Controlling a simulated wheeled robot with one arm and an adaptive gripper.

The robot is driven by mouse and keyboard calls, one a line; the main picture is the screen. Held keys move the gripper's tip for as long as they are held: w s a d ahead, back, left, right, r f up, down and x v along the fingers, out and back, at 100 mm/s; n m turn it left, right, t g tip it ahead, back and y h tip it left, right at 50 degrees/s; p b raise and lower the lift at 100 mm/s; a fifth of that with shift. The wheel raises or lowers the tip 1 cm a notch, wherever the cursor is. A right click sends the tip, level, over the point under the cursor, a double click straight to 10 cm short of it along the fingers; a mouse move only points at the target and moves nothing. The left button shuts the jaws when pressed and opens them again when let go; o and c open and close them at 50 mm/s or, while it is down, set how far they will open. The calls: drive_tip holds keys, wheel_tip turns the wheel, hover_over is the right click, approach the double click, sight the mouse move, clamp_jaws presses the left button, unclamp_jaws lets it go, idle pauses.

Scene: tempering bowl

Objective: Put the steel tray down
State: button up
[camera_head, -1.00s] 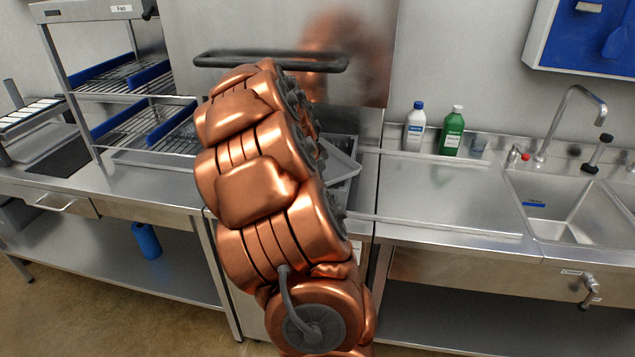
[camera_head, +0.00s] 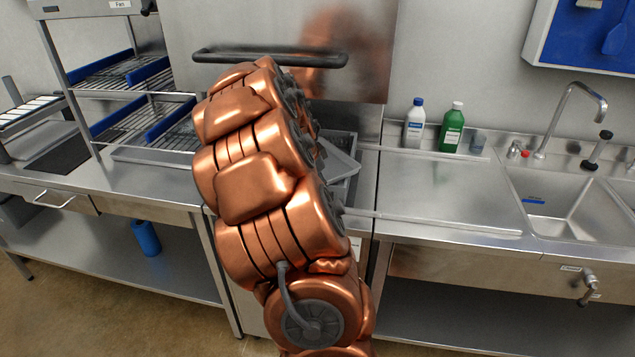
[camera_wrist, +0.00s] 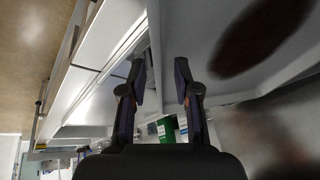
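In the head view a flat grey metal piece, which looks like the steel tray (camera_head: 343,160), shows tilted just right of my copper arm, over the bay between the counters. My arm hides its left part, so I cannot tell what it rests on. My gripper is hidden behind the arm in the head view. In the wrist view my gripper (camera_wrist: 160,82) has its two dark fingers apart, with a clear gap and nothing plainly clamped between them. A grey sheet edge runs behind that gap; I cannot tell if it is the tray.
A steel hood with a dark bar handle (camera_head: 270,58) stands behind my arm. A white bottle (camera_head: 414,125), a green bottle (camera_head: 452,128) and a sink (camera_head: 565,208) are at right. The right counter (camera_head: 440,190) has bare room. A wire rack (camera_head: 125,80) stands at left.

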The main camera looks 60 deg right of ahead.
drive_tip(key=shift+r, duration=0.1)
drive_tip(key=b+v, duration=0.2)
drive_tip(key=v, duration=0.5)
drive_tip(key=s+a+f+n+y, duration=0.1)
drive_tip(key=s+a+n+y, duration=0.15)
drive_tip(key=a+n, duration=1.65)
drive_tip(key=s+a+f+n, duration=0.1)
drive_tip(key=s+a, duration=0.3)
drive_tip(key=a, duration=0.4)
drive_tip(key=s+a+f+n+g+y, duration=0.1)
drive_tip(key=s+a+f, duration=0.1)
drive_tip(key=s+a, duration=0.3)
drive_tip(key=s+a+f+n+y, duration=0.1)
drive_tip(key=s+a, duration=0.4)
drive_tip(key=a, duration=0.6)
drive_tip(key=shift+a+f+n, duration=0.3)
drive_tip(key=shift+f+n, duration=0.15)
drive_tip(key=shift+n, duration=0.15)
drive_tip(key=shift+d, duration=0.15)
